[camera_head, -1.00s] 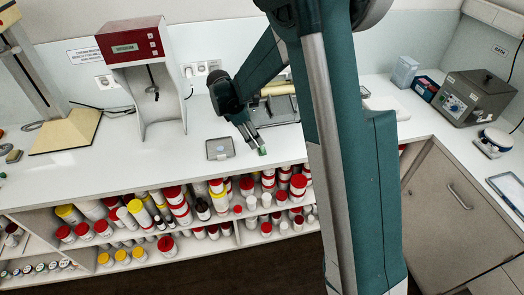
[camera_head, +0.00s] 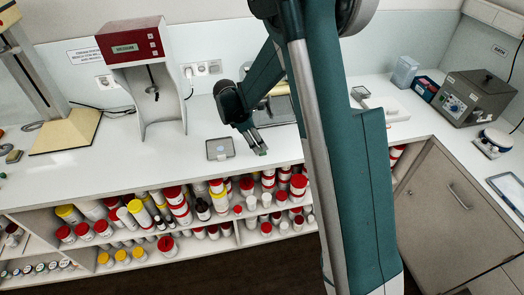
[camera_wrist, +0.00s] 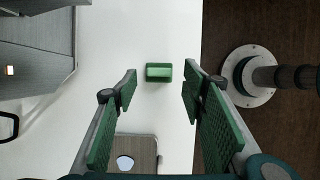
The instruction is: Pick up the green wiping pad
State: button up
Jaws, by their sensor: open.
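The green wiping pad (camera_wrist: 159,72) is a small green block lying on the white counter. In the wrist view it lies ahead of my gripper (camera_wrist: 159,88), in line with the gap between the two green-padded fingers. The fingers are wide apart with nothing between them. In the head view my gripper (camera_head: 257,145) points down at the counter, near its front edge. The pad (camera_head: 261,151) shows there as a small green patch at the fingertips, partly hidden by them. I cannot tell the exact height of the fingertips above the counter.
A small grey tray (camera_head: 220,149) lies just left of my gripper; it also shows in the wrist view (camera_wrist: 135,148). A red and grey machine (camera_head: 140,75) stands farther left. Shelves of jars (camera_head: 172,205) are below the counter edge. The counter (camera_head: 100,165) is clear at the left front.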

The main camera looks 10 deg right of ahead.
jog(key=shift+x, duration=1.7)
jog(key=shift+w, duration=0.1)
jog(key=c, duration=0.7)
